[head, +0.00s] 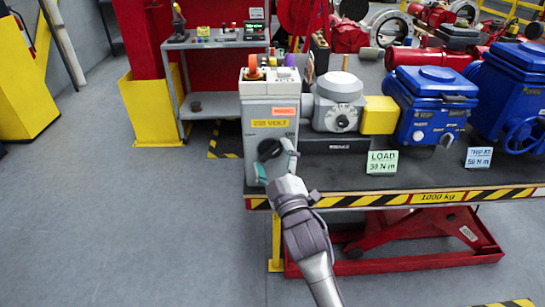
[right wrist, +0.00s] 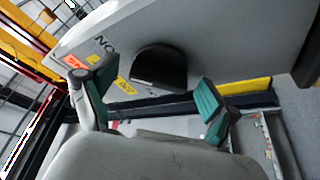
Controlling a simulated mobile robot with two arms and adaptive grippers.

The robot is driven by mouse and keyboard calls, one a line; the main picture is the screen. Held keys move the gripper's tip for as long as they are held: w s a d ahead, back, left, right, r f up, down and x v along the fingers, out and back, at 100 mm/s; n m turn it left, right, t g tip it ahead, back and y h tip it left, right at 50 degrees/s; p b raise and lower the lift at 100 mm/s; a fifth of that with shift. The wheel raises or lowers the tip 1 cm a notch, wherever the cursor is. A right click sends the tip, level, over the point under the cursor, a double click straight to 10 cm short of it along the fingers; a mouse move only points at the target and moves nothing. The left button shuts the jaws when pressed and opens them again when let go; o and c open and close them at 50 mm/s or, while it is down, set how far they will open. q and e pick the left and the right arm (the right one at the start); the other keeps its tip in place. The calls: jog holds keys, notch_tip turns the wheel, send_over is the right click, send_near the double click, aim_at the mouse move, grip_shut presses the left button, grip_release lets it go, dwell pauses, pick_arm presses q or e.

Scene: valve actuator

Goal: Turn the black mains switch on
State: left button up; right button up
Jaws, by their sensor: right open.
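The black mains switch (head: 268,148) is a dark rotary knob on the front of a grey control box (head: 256,188) with a yellow voltage label. My right gripper (head: 281,157) is at the front of the box, overlapping the knob's lower right. In the right wrist view, the black switch (right wrist: 158,67) shows between the two teal-padded fingertips of my open right gripper (right wrist: 142,80), with a gap on each side. Whether the fingertips reach around the knob in depth, I cannot tell. "ON" lettering (right wrist: 103,44) shows on the panel. My left gripper is not in view.
The box stands at the left end of a lift table with a striped edge (head: 395,199). A grey-and-yellow actuator (head: 337,105) and blue actuators (head: 430,105) stand to its right. Small cards stand in front. Open floor lies at the left.

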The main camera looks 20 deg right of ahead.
jog(key=shift+s, duration=0.1)
jog(key=v, duration=1.2)
